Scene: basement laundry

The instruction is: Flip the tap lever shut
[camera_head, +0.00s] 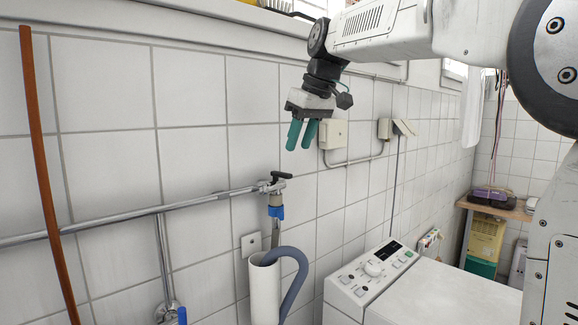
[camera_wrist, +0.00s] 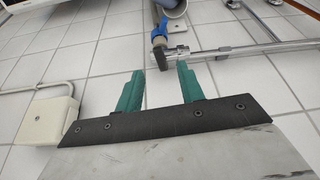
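The tap (camera_head: 271,187) sits at the right end of a chrome pipe along the tiled wall, with a blue fitting (camera_head: 276,212) below it. Its black lever (camera_head: 282,175) lies roughly level on top. My gripper (camera_head: 299,149) hangs above the lever and a little to its right, with teal fingers pointing down and apart from it. In the wrist view, the fingers (camera_wrist: 160,68) are spread with an empty gap between them. The tap (camera_wrist: 165,46) shows just beyond that gap, with its dark lever (camera_wrist: 160,58) partly foreshortened.
A grey hose (camera_head: 297,268) hooks into a white standpipe (camera_head: 264,290) below the tap. A white washing machine (camera_head: 372,270) stands to the right. A beige wall box (camera_head: 333,134) is right of my gripper. An orange-brown pipe (camera_head: 47,180) runs down the left wall.

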